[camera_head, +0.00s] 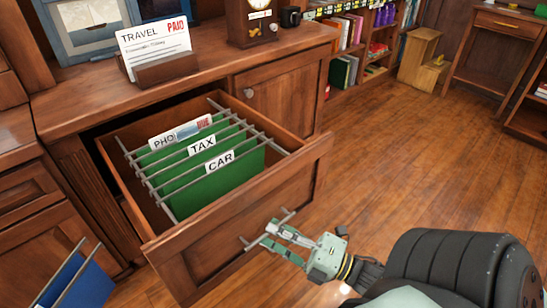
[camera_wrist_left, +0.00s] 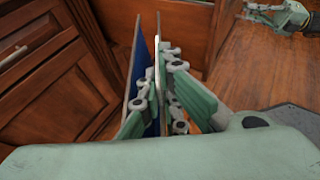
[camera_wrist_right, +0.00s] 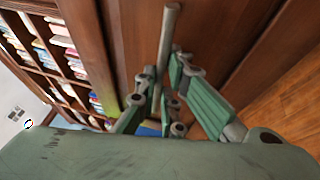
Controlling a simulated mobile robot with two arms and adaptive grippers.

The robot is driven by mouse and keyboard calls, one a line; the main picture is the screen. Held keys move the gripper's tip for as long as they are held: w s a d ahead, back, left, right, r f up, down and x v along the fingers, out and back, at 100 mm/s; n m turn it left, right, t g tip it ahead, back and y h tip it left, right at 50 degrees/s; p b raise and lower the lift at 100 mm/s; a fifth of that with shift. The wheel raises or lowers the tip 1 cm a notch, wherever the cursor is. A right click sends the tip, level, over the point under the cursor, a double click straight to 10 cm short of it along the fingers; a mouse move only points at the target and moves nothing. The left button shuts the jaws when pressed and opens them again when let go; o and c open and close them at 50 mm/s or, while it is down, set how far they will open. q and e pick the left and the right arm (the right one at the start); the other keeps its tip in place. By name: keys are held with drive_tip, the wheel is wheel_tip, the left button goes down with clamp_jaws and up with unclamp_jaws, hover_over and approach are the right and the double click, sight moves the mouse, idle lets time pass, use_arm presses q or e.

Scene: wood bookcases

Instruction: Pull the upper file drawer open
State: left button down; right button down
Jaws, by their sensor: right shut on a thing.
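The upper file drawer (camera_head: 212,255) is pulled well out of the wooden cabinet in the head view. Its green hanging folders are labelled PHO (partly hidden), TAX and CAR (camera_head: 219,170). My right gripper (camera_head: 272,236) is shut on the metal bar handle (camera_head: 287,214) on the drawer front. The handle also shows between the fingers in the right wrist view (camera_wrist_right: 168,40). My left gripper (camera_wrist_left: 162,85) is shut on a blue folder (camera_wrist_left: 138,60) with metal rods, held upright. The folder shows at lower left of the head view (camera_head: 85,285); the left gripper is out of that view.
The cabinet top (camera_head: 100,98) bears a card reading TRAVEL PAID (camera_head: 158,45), a clock (camera_head: 252,20) and a dark mug (camera_head: 290,16). A closed cabinet door (camera_head: 280,95) is right of the drawer. Bookshelves stand behind. The wooden floor (camera_head: 400,150) at right is clear.

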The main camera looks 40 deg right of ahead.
drive_tip(key=c, duration=1.9)
unclamp_jaws()
drive_tip(key=shift+o, duration=0.2)
drive_tip(key=v, duration=1.2)
